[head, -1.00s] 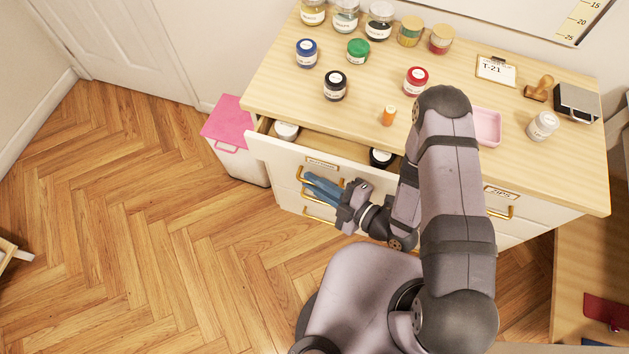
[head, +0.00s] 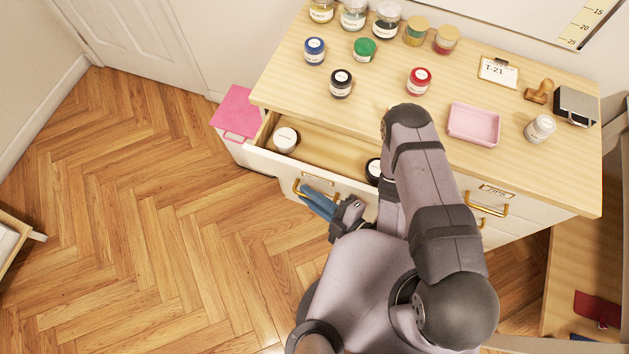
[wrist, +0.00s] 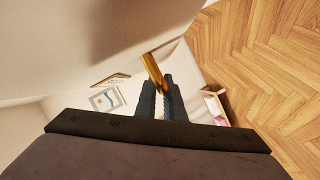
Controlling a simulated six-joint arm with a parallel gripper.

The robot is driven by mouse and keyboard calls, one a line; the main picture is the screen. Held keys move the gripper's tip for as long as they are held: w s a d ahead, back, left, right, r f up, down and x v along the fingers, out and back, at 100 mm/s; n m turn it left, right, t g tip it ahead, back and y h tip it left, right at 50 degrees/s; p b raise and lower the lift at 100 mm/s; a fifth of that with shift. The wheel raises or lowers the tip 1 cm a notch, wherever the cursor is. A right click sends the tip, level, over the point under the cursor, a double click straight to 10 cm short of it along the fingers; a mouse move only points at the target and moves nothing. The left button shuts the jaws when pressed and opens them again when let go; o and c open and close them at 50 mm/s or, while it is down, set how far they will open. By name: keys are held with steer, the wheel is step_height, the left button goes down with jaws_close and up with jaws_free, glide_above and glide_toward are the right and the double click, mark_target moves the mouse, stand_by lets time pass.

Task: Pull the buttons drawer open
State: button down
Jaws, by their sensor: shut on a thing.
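The top left drawer (head: 280,165) of the white cabinet stands part-way out, showing its pale wooden inside. Its label is too small to read. A white-lidded jar (head: 286,139) sits at the drawer's left end and a black-lidded jar (head: 374,170) near its right, partly behind my arm. My gripper (head: 312,197), with blue fingers, is shut on the drawer's gold handle (head: 300,188) at the front. In the wrist view the two dark fingers (wrist: 162,90) close on the gold handle (wrist: 154,70).
Several jars, including a red-lidded jar (head: 419,80), a pink tray (head: 474,123) and a stamp (head: 540,92) stand on the wooden top. A drawer labelled ZIPS (head: 497,205) is shut at right. A pink-lidded bin (head: 238,113) stands left. The floor (head: 150,220) at left is clear.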

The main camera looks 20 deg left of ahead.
steer(key=shift+s+p, duration=2.05)
steer(key=shift+p, duration=1.45)
steer(key=shift+f, duration=0.1)
steer(key=c, duration=2.2)
jaws_free()
steer(key=shift+o, duration=0.2)
steer(key=shift+w, duration=0.1)
steer(key=shift+d, duration=0.2)
steer(key=s+d+r+b, duration=0.1)
steer(key=d+r, duration=0.3)
steer(key=r, duration=0.4)
steer(key=shift+s+d+b, duration=0.15)
steer(key=shift+s+b, duration=0.2)
steer(key=shift+b, duration=0.2)
